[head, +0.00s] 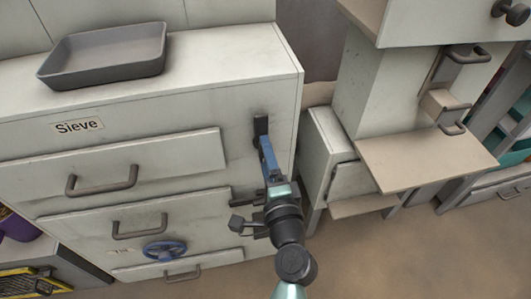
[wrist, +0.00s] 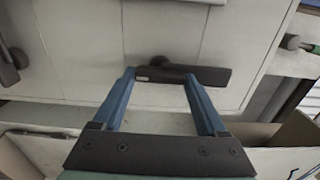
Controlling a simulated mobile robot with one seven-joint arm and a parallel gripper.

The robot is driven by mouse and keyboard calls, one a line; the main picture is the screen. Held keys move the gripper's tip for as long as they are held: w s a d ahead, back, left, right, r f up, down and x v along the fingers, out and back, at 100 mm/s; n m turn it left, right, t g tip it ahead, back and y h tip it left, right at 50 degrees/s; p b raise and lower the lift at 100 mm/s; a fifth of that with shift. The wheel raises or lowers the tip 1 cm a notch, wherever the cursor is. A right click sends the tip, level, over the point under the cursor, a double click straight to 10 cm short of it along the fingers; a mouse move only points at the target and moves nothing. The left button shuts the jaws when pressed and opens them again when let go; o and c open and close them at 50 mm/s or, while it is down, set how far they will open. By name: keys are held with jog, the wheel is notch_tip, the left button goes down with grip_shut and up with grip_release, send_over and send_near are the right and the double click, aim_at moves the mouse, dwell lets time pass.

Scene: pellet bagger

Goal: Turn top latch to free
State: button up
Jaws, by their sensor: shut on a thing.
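The top latch (head: 261,127) is a dark lever on the right part of the pale cabinet front, near its upper right edge. In the wrist view the latch (wrist: 212,75) lies about level in the picture, its rounded hub end toward the left and its arm reaching right. My gripper (head: 265,143) has long blue fingers that reach up to the latch. In the wrist view my gripper (wrist: 160,74) has one fingertip on each side of the hub part and is shut on the latch. The fingertips hide part of the latch in the head view.
A grey tray (head: 105,54) sits on the cabinet top. Drawers with dark handles and a "Sieve" label (head: 77,126) are left of my gripper. A blue handwheel (head: 165,250) is lower left. A beige shelf (head: 425,160) juts out at right. Brown floor (head: 400,255) is clear at lower right.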

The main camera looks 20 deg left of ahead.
jog(key=o, duration=1.3)
jog(key=v, duration=1.3)
jog(key=shift+b, duration=0.3)
